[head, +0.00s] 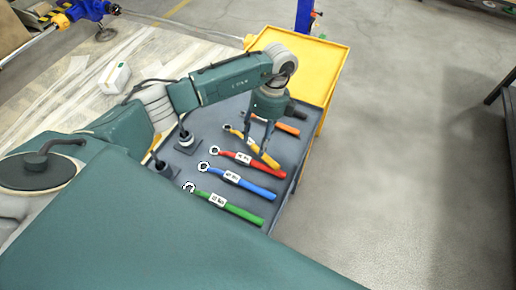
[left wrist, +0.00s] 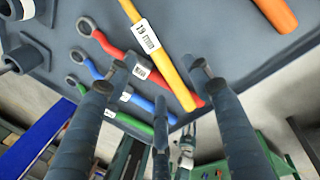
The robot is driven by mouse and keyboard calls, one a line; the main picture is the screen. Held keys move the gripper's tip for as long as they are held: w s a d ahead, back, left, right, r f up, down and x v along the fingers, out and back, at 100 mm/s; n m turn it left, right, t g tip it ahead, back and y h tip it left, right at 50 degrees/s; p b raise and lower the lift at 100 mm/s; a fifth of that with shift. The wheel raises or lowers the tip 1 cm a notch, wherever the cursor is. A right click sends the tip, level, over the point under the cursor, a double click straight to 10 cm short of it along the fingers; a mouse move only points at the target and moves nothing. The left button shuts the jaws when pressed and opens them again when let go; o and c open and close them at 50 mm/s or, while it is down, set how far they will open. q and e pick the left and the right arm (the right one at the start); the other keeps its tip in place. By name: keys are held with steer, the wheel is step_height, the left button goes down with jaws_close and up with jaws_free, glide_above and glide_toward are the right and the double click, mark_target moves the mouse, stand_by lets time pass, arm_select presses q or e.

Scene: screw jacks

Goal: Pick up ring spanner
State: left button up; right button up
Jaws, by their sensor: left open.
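Several spanners with coloured handles lie side by side on a grey tray top (head: 285,205). The yellow spanner (head: 270,159) has a white label reading 19 mm in the left wrist view (left wrist: 170,72). The red spanner (head: 262,168), blue spanner (head: 251,187) and green spanner (head: 241,211) lie nearer; ring ends show at their left. My left gripper (head: 256,148) points down over the yellow spanner, open and empty. In the left wrist view its fingertips (left wrist: 160,70) are on either side of the yellow handle; contact cannot be told.
An orange-handled tool (head: 288,128) lies beyond the yellow spanner, partly hidden by my gripper. Dark upright fittings (head: 186,139) stand left of the spanners. A yellow cart top (head: 318,58) lies behind. The floor to the right (head: 400,150) is clear.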

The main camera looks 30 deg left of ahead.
arm_select(q)
steer(key=x, duration=0.2)
steer(key=shift+s+f, duration=0.15)
steer(key=shift+f, duration=0.3)
steer(key=shift+c, duration=0.7)
jaws_close()
arm_select(e)
steer(key=shift+w+a+r, duration=0.5)
steer(key=shift+a, duration=0.05)
steer(key=shift+d, duration=0.15)
